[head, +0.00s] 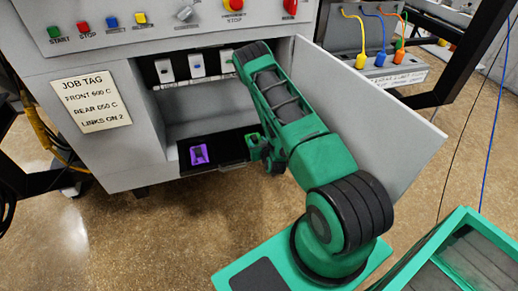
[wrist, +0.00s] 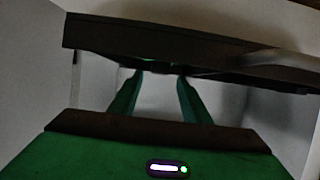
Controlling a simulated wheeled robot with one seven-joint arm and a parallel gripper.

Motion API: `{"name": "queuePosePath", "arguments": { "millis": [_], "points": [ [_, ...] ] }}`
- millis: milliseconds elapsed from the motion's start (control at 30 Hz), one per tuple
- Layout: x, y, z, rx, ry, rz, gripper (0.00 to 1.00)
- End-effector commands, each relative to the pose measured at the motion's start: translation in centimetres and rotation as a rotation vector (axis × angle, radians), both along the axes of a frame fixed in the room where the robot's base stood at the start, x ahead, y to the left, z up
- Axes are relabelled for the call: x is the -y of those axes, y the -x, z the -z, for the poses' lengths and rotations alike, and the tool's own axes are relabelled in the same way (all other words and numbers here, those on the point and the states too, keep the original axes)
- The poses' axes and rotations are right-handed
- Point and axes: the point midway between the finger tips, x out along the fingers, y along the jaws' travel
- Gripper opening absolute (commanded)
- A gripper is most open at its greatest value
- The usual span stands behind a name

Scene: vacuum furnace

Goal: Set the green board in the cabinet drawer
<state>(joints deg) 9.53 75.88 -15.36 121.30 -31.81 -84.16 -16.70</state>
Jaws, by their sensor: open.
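The black drawer (head: 220,160) is pulled out low in the open cabinet bay. A purple piece with a dark part on it (head: 198,154) lies in its left half. My gripper (wrist: 158,82) is open in the wrist view, with its two green fingers apart and nothing visible between them. In the head view my gripper (head: 262,152) is at the drawer's right end, partly behind my arm. A dark slab (wrist: 180,42) crosses just above and beyond the fingers. I cannot make out the green board apart from my own green parts.
The cabinet door (head: 385,135) stands open to the right of my arm. White switch modules (head: 197,66) sit on a shelf above the drawer. A job tag (head: 91,98) is on the cabinet front. A green-rimmed bin (head: 405,262) stands at lower right.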

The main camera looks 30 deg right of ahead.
Motion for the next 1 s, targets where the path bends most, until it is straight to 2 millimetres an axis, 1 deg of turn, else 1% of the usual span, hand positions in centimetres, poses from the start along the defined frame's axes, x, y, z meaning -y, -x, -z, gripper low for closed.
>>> {"name": "queuePosePath", "arguments": {
  "millis": [33,400,600,733,833,933,1000],
  "points": [
    [-0.4,0.6,-0.2,-0.004,0.002,-0.004,0.43],
    [-1.4,4.6,-1.7,-0.004,0.001,-0.003,0.43],
    [-1.7,5.8,-2.2,-0.003,0.000,-0.001,0.43],
    [-1.7,5.9,-2.4,-0.003,-0.001,-0.001,0.43],
    [-1.7,5.4,-3.0,-0.012,-0.007,-0.003,0.43],
    [-1.9,4.4,-4.2,-0.042,-0.020,-0.008,0.43],
    [-2.1,3.6,-5.4,-0.075,-0.033,-0.012,0.43]
  ]
}}
